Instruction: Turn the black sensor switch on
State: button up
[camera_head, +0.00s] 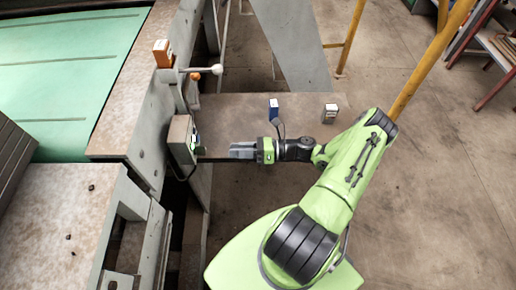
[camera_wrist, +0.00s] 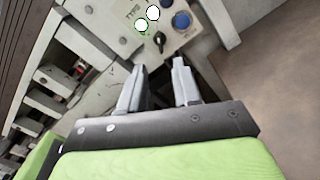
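A grey control panel (camera_wrist: 128,22) is at the top of the wrist view; its box (camera_head: 181,135) is on the machine's side in the head view. A small black switch (camera_wrist: 160,39) is on the panel, beyond the gap between my fingertips. A dark blue round knob (camera_wrist: 181,20) is to its right. Two white round buttons (camera_wrist: 141,25) are to its upper left, one ringed green. My gripper (camera_wrist: 158,78) is open and empty, its fingers pointing at the panel. In the head view my gripper (camera_head: 232,150) is right of the box, apart from it.
An orange box (camera_head: 162,52) and a white-knobbed lever (camera_head: 216,69) are on the machine above the panel. Yellow rails (camera_head: 425,65) stand behind.

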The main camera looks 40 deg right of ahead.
jog(key=v, duration=0.6)
jog(key=shift+s+d, duration=0.2)
